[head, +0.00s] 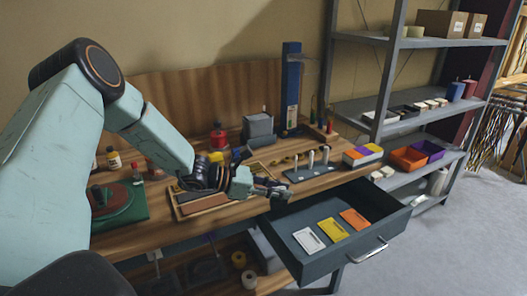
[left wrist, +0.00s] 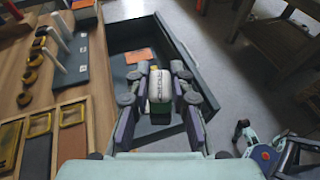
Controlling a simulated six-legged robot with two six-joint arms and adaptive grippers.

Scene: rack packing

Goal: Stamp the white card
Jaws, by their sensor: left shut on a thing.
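The white card (head: 308,240) lies flat in the open grey drawer (head: 281,232), at the left of a row with a yellow card (head: 332,229) and an orange card (head: 354,219). My left gripper (head: 284,194) is above the bench's front edge by the drawer's back left. In the left wrist view it is shut on a white, printed, stamp-like thing (left wrist: 160,88) with a dark green lower end. That thing hides part of the drawer there, and the white card cannot be made out; the orange card (left wrist: 139,56) shows beyond.
A wooden tray with coloured pads (head: 205,203) lies on the bench beside my left arm. A dark rack with white-handled tools (head: 310,172) stands behind the drawer. Metal shelves (head: 400,125) stand at the right. The floor right of the drawer is clear.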

